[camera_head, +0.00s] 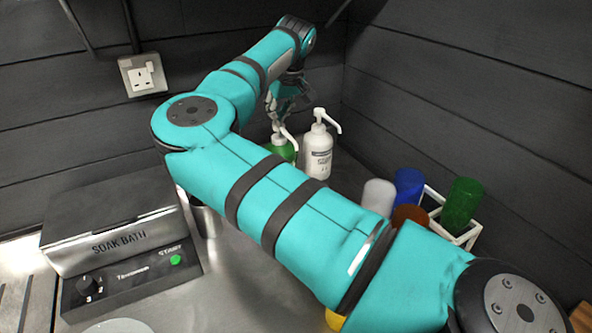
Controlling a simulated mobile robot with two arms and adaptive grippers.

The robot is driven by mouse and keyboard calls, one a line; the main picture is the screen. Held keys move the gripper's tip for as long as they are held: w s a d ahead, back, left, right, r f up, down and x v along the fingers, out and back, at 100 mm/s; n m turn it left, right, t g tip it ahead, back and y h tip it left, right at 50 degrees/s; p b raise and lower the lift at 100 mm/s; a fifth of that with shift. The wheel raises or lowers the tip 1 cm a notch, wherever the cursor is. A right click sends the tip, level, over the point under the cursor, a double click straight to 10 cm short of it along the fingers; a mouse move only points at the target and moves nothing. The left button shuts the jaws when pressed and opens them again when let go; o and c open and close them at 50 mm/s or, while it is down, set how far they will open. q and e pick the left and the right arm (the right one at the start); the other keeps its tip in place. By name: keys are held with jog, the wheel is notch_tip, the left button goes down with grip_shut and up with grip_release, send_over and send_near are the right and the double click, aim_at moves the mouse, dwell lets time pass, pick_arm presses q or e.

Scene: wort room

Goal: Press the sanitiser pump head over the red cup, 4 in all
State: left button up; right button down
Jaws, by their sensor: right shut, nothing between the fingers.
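A green pump bottle (285,151) with a white pump head and a white pump bottle (318,155) with a dark-printed label stand upright side by side at the back. I cannot read which one is the sanitiser. My right gripper (276,118) is shut and empty, pointing down just above the green bottle's pump head. I cannot tell whether it touches the head. No clearly red cup shows; my right arm covers much of the counter. A brown-orange cup (409,216) shows at the right. My left gripper is not in view.
A white rack (468,237) with green (462,204) and blue (408,186) cups stands at the right, near a pale cup (378,196). A soak bath (120,245) is at the left, beside a metal container (206,219). Dark walls close the back.

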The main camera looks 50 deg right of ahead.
jog(key=shift+f, duration=0.55)
jog(key=shift+r, duration=0.1)
jog(key=shift+d+r+p, duration=0.1)
jog(key=shift+r+p, duration=1.05)
jog(key=shift+r, duration=0.65)
jog(key=shift+f, duration=0.15)
